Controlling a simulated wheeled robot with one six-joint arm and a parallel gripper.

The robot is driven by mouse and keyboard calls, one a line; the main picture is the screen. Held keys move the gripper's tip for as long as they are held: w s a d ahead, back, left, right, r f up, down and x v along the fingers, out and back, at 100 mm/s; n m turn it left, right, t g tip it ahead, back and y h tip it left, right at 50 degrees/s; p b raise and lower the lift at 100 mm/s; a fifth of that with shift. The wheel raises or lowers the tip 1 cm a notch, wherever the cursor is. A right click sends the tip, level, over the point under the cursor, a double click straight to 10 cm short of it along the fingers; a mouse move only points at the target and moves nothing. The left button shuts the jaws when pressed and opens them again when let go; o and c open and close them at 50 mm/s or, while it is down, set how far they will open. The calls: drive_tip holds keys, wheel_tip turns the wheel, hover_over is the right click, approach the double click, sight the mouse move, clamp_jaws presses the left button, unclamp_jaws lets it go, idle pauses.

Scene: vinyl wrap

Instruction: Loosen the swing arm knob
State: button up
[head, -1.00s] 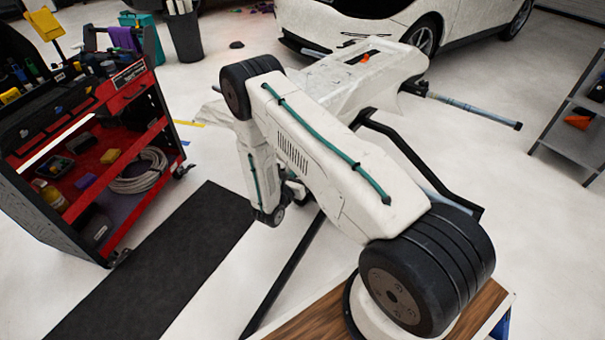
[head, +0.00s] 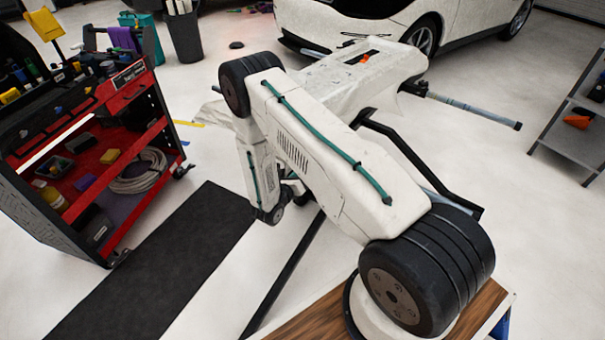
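My arm fills the middle of the head view, running from its base at the lower right up to the elbow and down to my wrist. The fingers of my gripper are hidden behind my own arm, so I cannot see whether they hold anything. A black tubular stand (head: 405,150) bears a large white panel (head: 350,85) behind my arm. One black leg of the stand (head: 285,275) runs along the floor toward the lower left. The swing arm knob cannot be made out; the middle of the stand is covered by my arm.
A red and black tool cart (head: 140,100) stands at the left. A dark mat (head: 150,270) lies on the floor beside it. A white car (head: 390,25) is at the back, a grey shelf (head: 570,140) at the right. White floor between stand and shelf is clear.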

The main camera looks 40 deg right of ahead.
drive_tip(key=o, duration=1)
drive_tip(key=shift+c, duration=0.2)
drive_tip(key=s+a+m, duration=0.3)
drive_tip(key=a+m, duration=0.3)
drive_tip(key=a, duration=0.1)
drive_tip(key=s+d+r+m+g, duration=0.1)
drive_tip(key=s+r+m+g, duration=0.1)
drive_tip(key=r, duration=0.7)
drive_tip(key=s+r+m+g+y, duration=0.1)
drive_tip(key=r+m+g, duration=0.4)
drive_tip(key=r, duration=0.5)
drive_tip(key=s+d+r+m+g, duration=0.1)
drive_tip(key=s+r+m+g, duration=0.2)
drive_tip(key=r+m, duration=0.3)
drive_tip(key=shift+s+d+r+y, duration=0.4)
drive_tip(key=shift+s+r, duration=0.15)
drive_tip(key=shift+r, duration=1.3)
